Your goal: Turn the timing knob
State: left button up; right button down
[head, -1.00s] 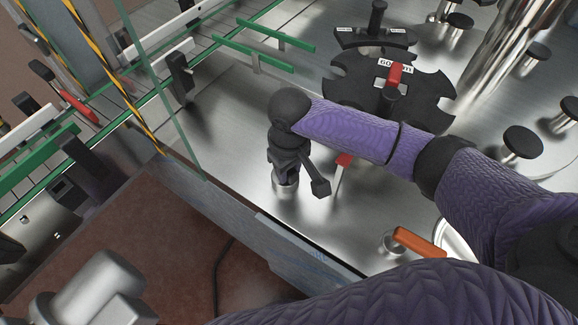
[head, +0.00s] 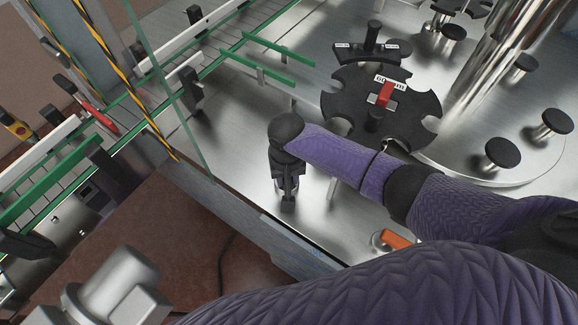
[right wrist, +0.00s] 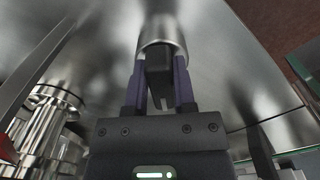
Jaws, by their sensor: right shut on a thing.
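The timing knob (right wrist: 161,45) shows in the right wrist view as a round silver body with a dark grip piece. My right gripper (right wrist: 160,82) has its purple-sided fingers on both sides of that dark piece and is shut on it. In the head view my right gripper (head: 287,180) points down at the metal deck near its front edge. There the gripper hides most of the knob. My left gripper is not in view.
A black notched star wheel (head: 345,100) with a red handle (head: 386,93) stands behind my right forearm. An orange handle (head: 397,240) lies right of the gripper. Green guide rails (head: 268,67) and a glass panel (head: 165,80) are to the left.

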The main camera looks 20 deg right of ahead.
jog(key=m+p, duration=0.1)
jog(key=m, duration=0.1)
jog(key=m+p, duration=0.1)
jog(key=shift+a+r+m+p, duration=0.15)
jog(key=shift+a+m+p, duration=0.1)
jog(key=shift+m+p, duration=0.1)
jog(key=shift+w+a+m+p, duration=0.15)
jog(key=shift+m+p, duration=0.4)
jog(key=shift+m, duration=0.6)
jog(key=shift+w+m+p, duration=0.1)
jog(key=shift+m+p, duration=0.25)
jog(key=shift+m, duration=0.75)
jog(key=shift+c, duration=2.2)
grip_release()
notch_tip(320, 180, up, 9)
jog(key=p, duration=0.4)
jog(key=shift+p, duration=0.4)
jog(key=shift+r, duration=0.35)
